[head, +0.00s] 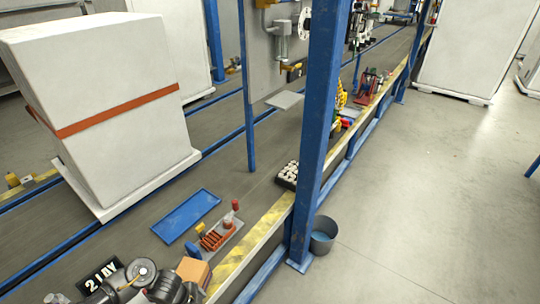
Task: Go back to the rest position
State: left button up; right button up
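Neither of my grippers shows in the head view, and I cannot make out either arm. The task names no object. A long grey conveyor bench (262,196) runs from the bottom left to the top right. On its near end lie a blue tray (186,215), a small fixture with red parts (221,230), a tan box (193,271) and a cluster of dark round parts (140,270), cut off by the bottom edge.
A large white block with an orange strap (118,109) stands at the left. A blue post (320,120) rises at the bench's front edge, with a grey bucket (323,236) beside its foot. The floor (440,200) at the right is clear. White cabinets (474,45) stand behind.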

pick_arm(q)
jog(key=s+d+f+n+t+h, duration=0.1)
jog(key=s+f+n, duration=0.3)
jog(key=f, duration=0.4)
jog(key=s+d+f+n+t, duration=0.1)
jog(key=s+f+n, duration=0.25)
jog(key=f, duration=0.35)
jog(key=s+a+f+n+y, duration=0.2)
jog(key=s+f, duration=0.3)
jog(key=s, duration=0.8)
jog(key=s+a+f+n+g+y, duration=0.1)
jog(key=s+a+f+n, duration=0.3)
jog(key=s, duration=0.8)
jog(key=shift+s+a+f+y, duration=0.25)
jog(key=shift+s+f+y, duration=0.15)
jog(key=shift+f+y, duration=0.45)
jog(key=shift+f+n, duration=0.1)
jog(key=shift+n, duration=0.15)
